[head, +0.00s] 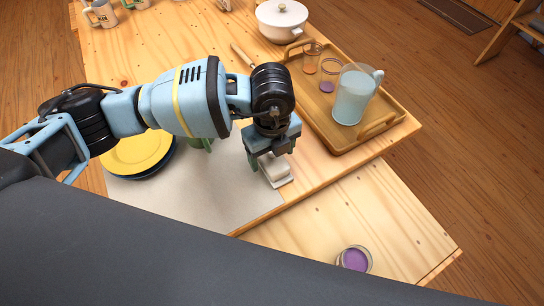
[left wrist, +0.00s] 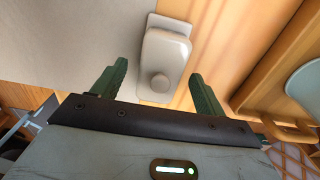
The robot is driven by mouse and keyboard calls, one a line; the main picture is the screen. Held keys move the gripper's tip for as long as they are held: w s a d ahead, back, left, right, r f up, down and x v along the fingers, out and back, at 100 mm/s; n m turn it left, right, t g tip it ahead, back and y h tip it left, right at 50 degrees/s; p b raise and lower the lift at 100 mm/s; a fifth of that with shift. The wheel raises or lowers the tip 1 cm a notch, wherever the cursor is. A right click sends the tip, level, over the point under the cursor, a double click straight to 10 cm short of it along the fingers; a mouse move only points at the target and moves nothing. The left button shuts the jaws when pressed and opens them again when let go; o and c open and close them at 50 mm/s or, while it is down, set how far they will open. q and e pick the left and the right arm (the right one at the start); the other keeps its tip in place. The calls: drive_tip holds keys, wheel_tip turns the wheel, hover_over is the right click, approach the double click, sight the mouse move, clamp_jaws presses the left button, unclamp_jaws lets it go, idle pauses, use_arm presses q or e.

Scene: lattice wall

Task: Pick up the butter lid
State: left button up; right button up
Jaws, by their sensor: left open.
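The butter lid (head: 275,168) is a pale cream cover with rounded edges. It sits on a pale butter dish (head: 286,183) near the table's front edge. My left gripper (head: 271,157) is right above it, pointing down, and hides part of it in the head view. The open green fingers of the left gripper (left wrist: 157,71) stand on either side of the lid, with a gap to each side. My right gripper is not in view.
A wooden tray (head: 398,112) with a pitcher (head: 353,95) and small glasses stands to the right. Yellow plates (head: 135,152) lie to the left on a pale mat (head: 222,195). A white pot (head: 281,20) is at the back. A purple-filled glass (head: 354,259) stands in front.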

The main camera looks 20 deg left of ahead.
sight(271, 153)
use_arm(q)
drive_tip(key=c, duration=1.1)
drive_tip(key=shift+r, duration=0.2)
drive_tip(key=shift+r, duration=0.25)
wheel_tip(271, 153, up, 3)
drive_tip(key=shift+s+f, duration=0.1)
drive_tip(key=s+a+r, duration=0.1)
drive_tip(key=s+a, duration=0.1)
drive_tip(key=s, duration=1.3)
drive_tip(key=shift+s+a+r, duration=0.15)
drive_tip(key=shift+s, duration=0.15)
